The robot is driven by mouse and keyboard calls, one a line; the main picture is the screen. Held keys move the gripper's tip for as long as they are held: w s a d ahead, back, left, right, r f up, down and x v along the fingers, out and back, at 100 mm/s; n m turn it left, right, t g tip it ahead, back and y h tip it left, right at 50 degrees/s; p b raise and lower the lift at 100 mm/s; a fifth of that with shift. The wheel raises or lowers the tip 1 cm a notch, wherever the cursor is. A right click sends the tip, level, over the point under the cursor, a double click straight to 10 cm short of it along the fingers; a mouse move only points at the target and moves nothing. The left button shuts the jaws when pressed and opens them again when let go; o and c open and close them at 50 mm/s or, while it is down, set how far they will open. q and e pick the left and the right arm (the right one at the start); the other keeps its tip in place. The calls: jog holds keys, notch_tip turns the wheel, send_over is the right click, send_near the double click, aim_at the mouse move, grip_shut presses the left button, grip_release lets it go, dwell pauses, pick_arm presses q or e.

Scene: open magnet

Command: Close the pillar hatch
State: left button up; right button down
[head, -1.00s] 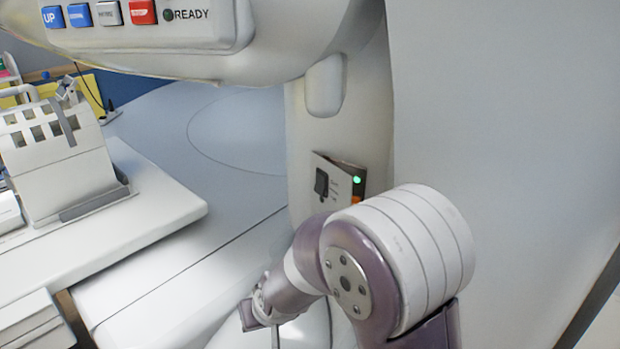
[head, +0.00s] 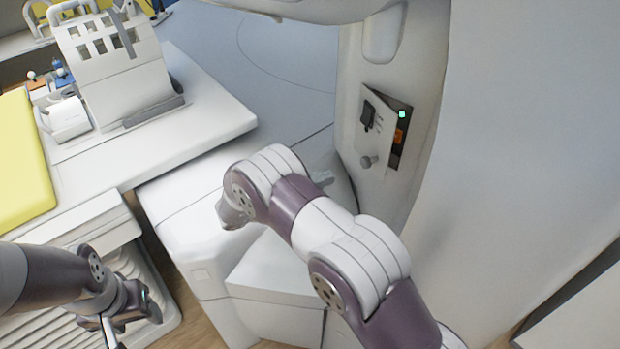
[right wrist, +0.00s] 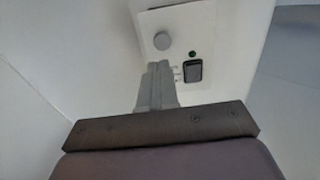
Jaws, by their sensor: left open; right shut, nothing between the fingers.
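The pillar hatch (head: 375,132) is a small white flap with a black switch and a round grey knob (head: 368,161), on the white pillar (head: 402,190). It stands ajar. A dark recess shows at its right edge, with a green light (head: 402,114) and an orange part. My right gripper (head: 322,178) is mostly hidden behind my arm, left of and a little below the knob. In the right wrist view its fingers (right wrist: 157,85) are shut and empty, pointing toward the hatch (right wrist: 182,20) and knob, apparently apart from them. My left gripper (head: 128,322) is open at lower left.
A white bench (head: 215,115) at left carries a slotted white rack (head: 115,65). A yellow pad (head: 22,165) lies at far left. A ribbed tray (head: 165,320) is under my left gripper. A large smooth white wall (head: 530,130) bounds the right side.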

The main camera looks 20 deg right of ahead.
jog(key=p, duration=0.2)
send_near(382, 163)
jog(key=shift+w+d, duration=0.65)
jog(key=shift+w, duration=0.2)
jog(key=shift+w+d+f, duration=0.1)
jog(key=shift+d, duration=0.6)
jog(key=shift+d, duration=0.15)
jog(key=t, duration=0.1)
jog(key=d+n+t+p, duration=0.1)
jog(key=s+d+n+t+p, duration=0.1)
jog(key=shift+s+d+r+t+y, duration=0.1)
jog(key=shift+d+r+t+y, duration=0.1)
jog(key=shift+r+t+y, duration=0.15)
jog(key=shift+s+d+f+b, duration=0.15)
jog(key=shift+d+f, duration=0.05)
jog(key=shift+d, duration=0.35)
jog(key=shift+s+d+f+b, duration=0.1)
jog(key=shift+d+f+b, duration=0.05)
jog(key=shift+d, duration=0.4)
jog(key=shift+r, duration=0.1)
jog(key=shift+w, duration=0.1)
